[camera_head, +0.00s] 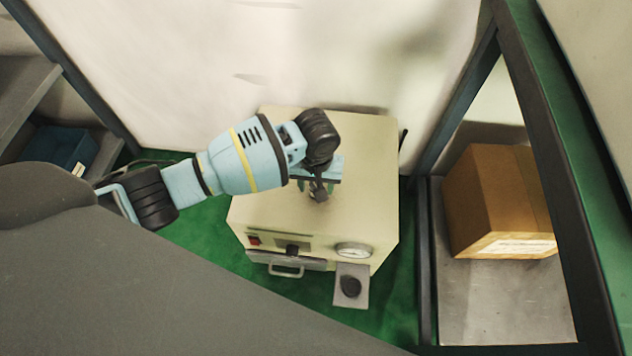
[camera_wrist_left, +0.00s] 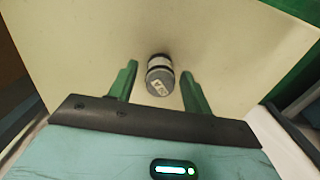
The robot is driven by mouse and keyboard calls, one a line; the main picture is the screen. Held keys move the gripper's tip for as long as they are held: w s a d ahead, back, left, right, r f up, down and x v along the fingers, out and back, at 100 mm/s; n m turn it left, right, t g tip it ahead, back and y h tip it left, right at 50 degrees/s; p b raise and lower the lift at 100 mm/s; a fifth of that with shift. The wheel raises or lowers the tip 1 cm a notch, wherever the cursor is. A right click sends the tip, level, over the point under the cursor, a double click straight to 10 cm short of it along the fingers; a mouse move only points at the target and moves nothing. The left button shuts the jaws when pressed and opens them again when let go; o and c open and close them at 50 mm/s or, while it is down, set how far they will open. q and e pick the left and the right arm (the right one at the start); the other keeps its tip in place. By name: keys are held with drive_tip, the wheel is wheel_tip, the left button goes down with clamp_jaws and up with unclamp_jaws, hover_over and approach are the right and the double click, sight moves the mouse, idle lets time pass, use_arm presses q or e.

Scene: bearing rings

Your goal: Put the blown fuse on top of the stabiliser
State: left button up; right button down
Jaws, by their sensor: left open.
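The stabiliser (camera_head: 362,150) is a cream box with a gauge, a red switch and a handle on its front, standing on the green floor. The blown fuse (camera_wrist_left: 160,76), a small grey cylinder with dark and pale bands and a white mark, is on the cream top of the stabiliser (camera_wrist_left: 225,45) in the left wrist view. My left gripper (camera_head: 316,188) is over that top, pointing down. In the left wrist view its two green fingers (camera_wrist_left: 159,69) are open, one on each side of the fuse, with visible gaps. In the head view the gripper largely hides the fuse.
A grey plate with a dark round piece (camera_head: 351,287) is at the stabiliser's front right. A cardboard box (camera_head: 498,200) sits on a metal shelf (camera_head: 490,310) at the right, behind a dark post. A blue bin (camera_head: 60,147) is on a shelf at the left.

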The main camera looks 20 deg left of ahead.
use_arm(q)
wheel_tip(320, 180, up, 12)
drive_tip(key=p, duration=0.5)
drive_tip(key=shift+r, duration=0.15)
